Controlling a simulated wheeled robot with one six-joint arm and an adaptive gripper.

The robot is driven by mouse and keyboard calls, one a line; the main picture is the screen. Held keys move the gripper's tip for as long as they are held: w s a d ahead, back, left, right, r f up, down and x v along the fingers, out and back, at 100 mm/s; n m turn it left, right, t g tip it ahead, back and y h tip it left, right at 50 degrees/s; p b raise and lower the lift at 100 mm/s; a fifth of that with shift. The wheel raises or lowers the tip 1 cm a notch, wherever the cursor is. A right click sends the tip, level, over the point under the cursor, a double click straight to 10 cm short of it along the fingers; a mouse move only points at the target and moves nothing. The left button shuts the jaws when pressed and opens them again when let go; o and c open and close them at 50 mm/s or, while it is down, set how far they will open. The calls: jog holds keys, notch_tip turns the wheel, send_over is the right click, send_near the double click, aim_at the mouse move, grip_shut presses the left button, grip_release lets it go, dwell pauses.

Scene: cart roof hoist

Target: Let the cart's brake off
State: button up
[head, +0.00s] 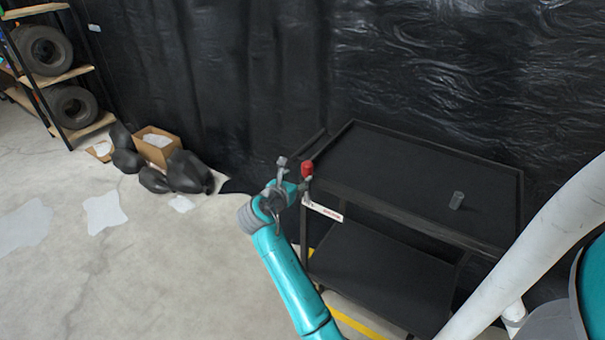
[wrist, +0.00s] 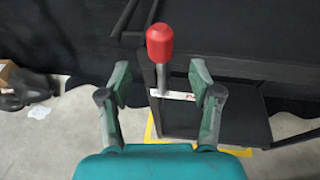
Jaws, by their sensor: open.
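The cart (head: 395,175) is black with a top tray and a lower shelf, standing against the black sheeting. Its brake lever has a red knob (head: 308,168) on a short grey stem at the cart's left end, above a white label strip (head: 324,211). In the wrist view the red knob (wrist: 159,42) stands upright between and beyond the fingertips. My gripper (head: 293,170) is open and empty, with one finger on each side of the lever; it also shows in the wrist view (wrist: 159,82). I cannot tell whether either finger touches the lever.
Yellow floor marking (head: 352,322) runs beneath the cart. Black bags (head: 186,172) and a cardboard box (head: 154,145) lie by the wall; a tyre rack (head: 55,75) stands far left. The left floor is mostly clear.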

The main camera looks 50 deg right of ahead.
jog(key=shift+v, duration=2.25)
jog(key=s+a+f+m+t+y, duration=0.3)
jog(key=s+a+f+t+y, duration=0.1)
jog(key=s+a+f, duration=0.6)
jog(key=s+a+f+m+t+y, duration=0.35)
jog(key=s+a+f+y, duration=0.2)
jog(key=a+f, duration=0.45)
jog(key=s+a+r+m+t+y, duration=0.1)
jog(key=s+a+r+m, duration=0.3)
jog(key=s, duration=0.4)
jog(key=s+a+r+m+t+y, duration=0.1)
jog(key=s+a+r+m, duration=0.3)
jog(key=s, duration=0.4)
jog(key=s+a+r+m+t+y, duration=0.1)
jog(key=s+a+r+m+y, duration=0.2)
jog(key=s, duration=0.5)
notch_tip(320, 180, up, 3)
jog(key=a+m, duration=0.1)
jog(key=m, duration=0.2)
jog(key=shift+t, duration=0.35)
jog(key=shift+a+f, duration=0.1)
jog(key=shift+a, duration=0.05)
